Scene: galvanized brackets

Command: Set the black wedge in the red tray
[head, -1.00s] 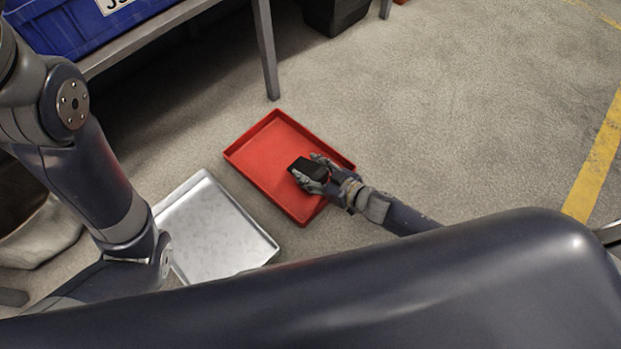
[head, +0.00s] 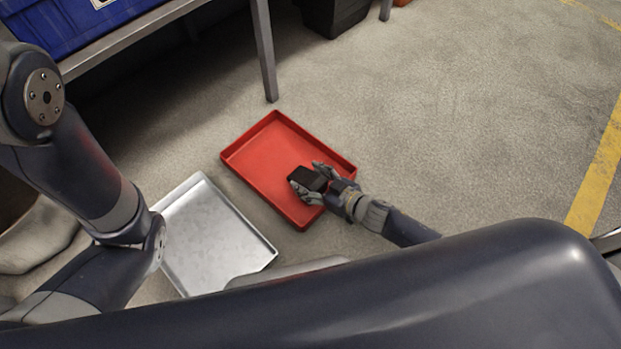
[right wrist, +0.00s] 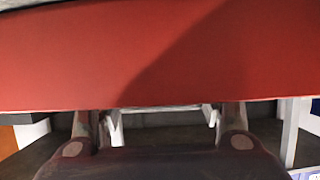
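The black wedge (head: 307,178) is in the red tray (head: 250,148), right of the tray's middle, and looks to rest on its floor. My right gripper (head: 314,181) is low over the tray, with its fingers spread on either side of the wedge. In the right wrist view the two fingers (right wrist: 158,135) stand wide apart, and I cannot make out the wedge there. The red surface of the tray (right wrist: 120,60) fills the upper part of that view. My left arm comes in at the left of the head view; its gripper is not seen.
A silver tray (head: 212,240) lies on the floor left of the red one. A metal table (head: 262,55) with a blue bin (head: 60,28) stands behind at left, and a black bin (head: 335,15) is under it. The floor to the right is free.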

